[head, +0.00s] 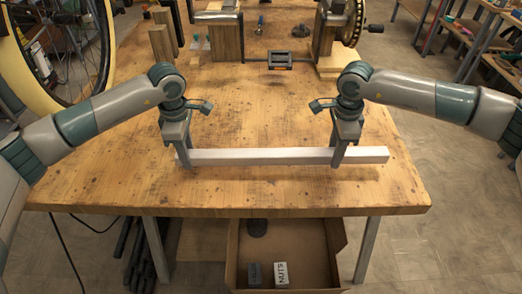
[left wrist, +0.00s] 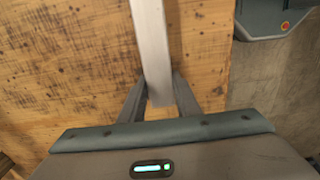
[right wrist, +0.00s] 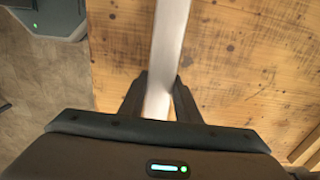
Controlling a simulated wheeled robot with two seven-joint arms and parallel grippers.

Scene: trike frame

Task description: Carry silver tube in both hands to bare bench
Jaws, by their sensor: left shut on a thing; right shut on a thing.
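The silver tube (head: 262,156) is a long, straight square bar, lying left to right near the front of the wooden bench (head: 260,110). A shadow shows under it, and I cannot tell if it touches the bench top. My left gripper (head: 182,160) is shut on the tube near its left end. My right gripper (head: 338,160) is shut on it short of its right end, which sticks out beyond. In the left wrist view the tube (left wrist: 152,50) runs between the fingers. In the right wrist view the tube (right wrist: 168,50) does the same.
Wooden blocks (head: 160,43), a small dark frame (head: 280,60) and a fixture with a toothed wheel (head: 340,25) stand at the back of the bench. A wheel with a yellow tyre (head: 65,45) is at the far left. A cardboard box (head: 310,240) sits below the front edge. The bench middle is clear.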

